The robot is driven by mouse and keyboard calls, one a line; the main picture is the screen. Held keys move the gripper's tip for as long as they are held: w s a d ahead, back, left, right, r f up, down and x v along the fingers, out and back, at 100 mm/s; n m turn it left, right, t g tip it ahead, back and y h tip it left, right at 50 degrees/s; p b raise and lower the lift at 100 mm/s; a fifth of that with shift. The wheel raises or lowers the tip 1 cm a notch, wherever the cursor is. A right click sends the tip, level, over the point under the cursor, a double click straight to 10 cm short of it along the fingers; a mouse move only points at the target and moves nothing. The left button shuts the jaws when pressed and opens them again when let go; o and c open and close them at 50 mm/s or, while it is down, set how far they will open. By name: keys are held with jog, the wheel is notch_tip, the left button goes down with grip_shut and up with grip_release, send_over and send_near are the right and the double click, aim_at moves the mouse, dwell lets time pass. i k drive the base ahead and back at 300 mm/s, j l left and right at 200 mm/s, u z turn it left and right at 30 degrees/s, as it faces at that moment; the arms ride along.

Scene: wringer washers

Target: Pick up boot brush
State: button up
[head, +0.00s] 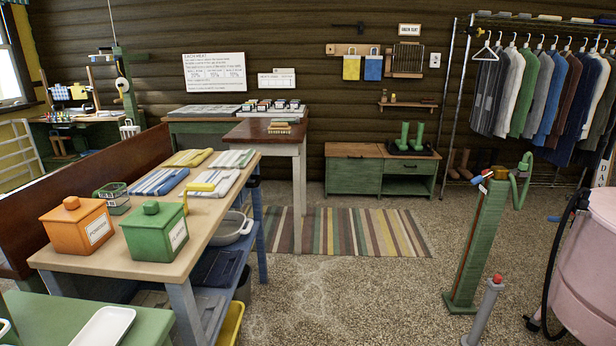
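A small tan, block-like item (279,125) lies on the dark brown table (243,133) toward the back. It looks like a brush, but it is too small to be sure that it is the boot brush. A pair of green boots (409,138) stands on a dark tray on the low green cabinet (366,151) against the back wall. Small items (393,98) sit on a wall shelf above; I cannot tell what they are. My gripper is not in view.
A wooden table (150,237) with orange (77,230) and green (154,231) canisters and folded towels stands front left. A green post (480,240), a grey post (484,315) and a pink tub (588,260) stand right. The striped rug (345,232) and the floor before it are clear.

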aim_at(282, 128)
jog(key=i, duration=3.8)
jog(key=i+u, duration=0.2)
jog(key=i, duration=0.25)
jog(key=i+l+u, duration=0.2)
jog(key=i, duration=0.3)
jog(key=i+l+u, duration=0.2)
jog(key=i, duration=0.25)
